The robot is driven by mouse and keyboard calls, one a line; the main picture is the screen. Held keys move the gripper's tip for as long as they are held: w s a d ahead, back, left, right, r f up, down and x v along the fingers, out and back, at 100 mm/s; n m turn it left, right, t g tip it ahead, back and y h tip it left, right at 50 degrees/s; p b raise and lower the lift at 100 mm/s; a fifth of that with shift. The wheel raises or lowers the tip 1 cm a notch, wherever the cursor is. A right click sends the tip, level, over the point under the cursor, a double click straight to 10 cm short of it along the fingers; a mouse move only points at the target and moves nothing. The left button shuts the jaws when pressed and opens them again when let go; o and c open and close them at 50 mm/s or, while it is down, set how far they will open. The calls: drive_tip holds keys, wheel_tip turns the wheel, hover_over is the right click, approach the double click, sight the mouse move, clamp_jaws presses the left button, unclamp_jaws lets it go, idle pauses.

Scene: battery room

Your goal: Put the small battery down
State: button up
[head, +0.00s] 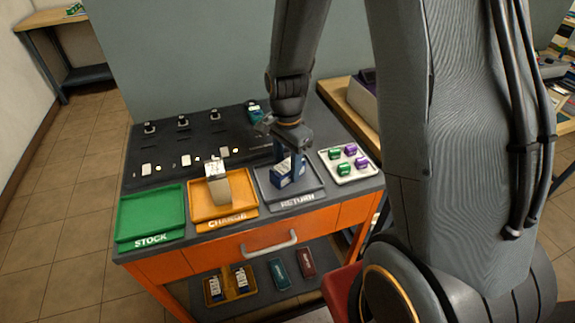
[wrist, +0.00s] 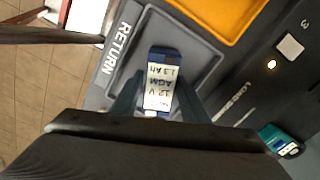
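The small battery (wrist: 160,85) is blue with a white label reading 12 V AGM 1.3 Ah. In the head view it (head: 283,180) is at the grey RETURN tray (head: 316,190), inside the tray's outline. My gripper (head: 291,167) points down from above, with its fingers against the battery's two sides. The wrist view also shows my gripper (wrist: 162,76) closed around the battery over the RETURN tray (wrist: 200,62). Whether the battery's underside touches the tray floor is hidden.
Left of it are the orange CHARGE tray (head: 240,209), holding a pale-topped battery (head: 217,190), and the green STOCK tray (head: 150,213). A white tray (head: 372,168) with green and purple pieces is close on the right. A dark charging panel (head: 190,140) lies behind.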

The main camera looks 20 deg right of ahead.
sight(287, 165)
drive_tip(key=shift+o, duration=0.9)
wheel_tip(287, 165, up, 11)
drive_tip(key=b, duration=0.2)
drive_tip(key=s+f+n+t, duration=0.1)
drive_tip(key=s+f+n, duration=0.2)
drive_tip(key=s+n, duration=0.6)
drive_tip(key=shift+s+f+n, duration=0.25)
drive_tip(key=shift+s+n, duration=0.15)
drive_tip(key=shift+n, duration=1.9)
